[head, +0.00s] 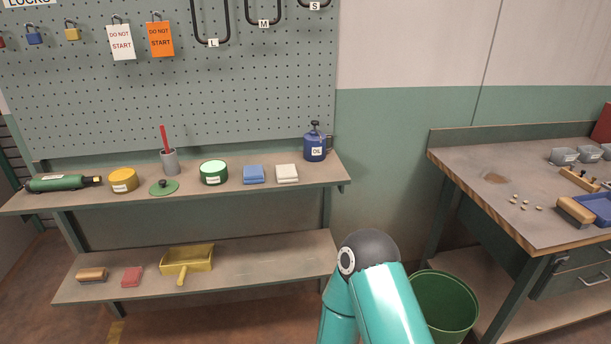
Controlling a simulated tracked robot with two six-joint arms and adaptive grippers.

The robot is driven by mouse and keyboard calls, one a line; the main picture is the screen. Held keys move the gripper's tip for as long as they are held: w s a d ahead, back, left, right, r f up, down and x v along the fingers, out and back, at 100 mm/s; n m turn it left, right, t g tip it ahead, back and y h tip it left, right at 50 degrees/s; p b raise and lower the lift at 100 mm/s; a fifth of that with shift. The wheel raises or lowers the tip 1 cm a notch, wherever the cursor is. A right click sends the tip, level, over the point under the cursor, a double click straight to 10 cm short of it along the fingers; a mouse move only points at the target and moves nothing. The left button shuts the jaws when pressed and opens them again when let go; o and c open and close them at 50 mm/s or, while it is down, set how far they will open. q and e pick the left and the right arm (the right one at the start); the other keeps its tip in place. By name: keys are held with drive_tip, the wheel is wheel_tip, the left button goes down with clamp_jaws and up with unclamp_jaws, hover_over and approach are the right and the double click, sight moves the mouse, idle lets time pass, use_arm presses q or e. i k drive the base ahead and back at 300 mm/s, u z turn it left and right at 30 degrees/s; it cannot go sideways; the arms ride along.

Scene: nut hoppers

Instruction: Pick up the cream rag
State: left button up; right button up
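The cream rag (287,173) lies folded on the upper shelf, toward its right end. A folded blue rag (253,174) is just left of it, and a blue oil can (315,147) stands to its right. Nothing covers the cream rag. One of my arms, teal with a dark joint, rises at the bottom centre, below and to the right of the rag. Neither gripper shows in the head view.
On the upper shelf (220,194) are a green tin (213,172), a yellow tin (123,180) and a grey cup (170,161). A yellow dustpan (187,261) lies on the lower shelf. A green bin (443,303) and a workbench (470,167) stand at right.

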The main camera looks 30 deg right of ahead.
sight(285, 173)
drive_tip(key=z, duration=0.35)
drive_tip(key=i, duration=1)
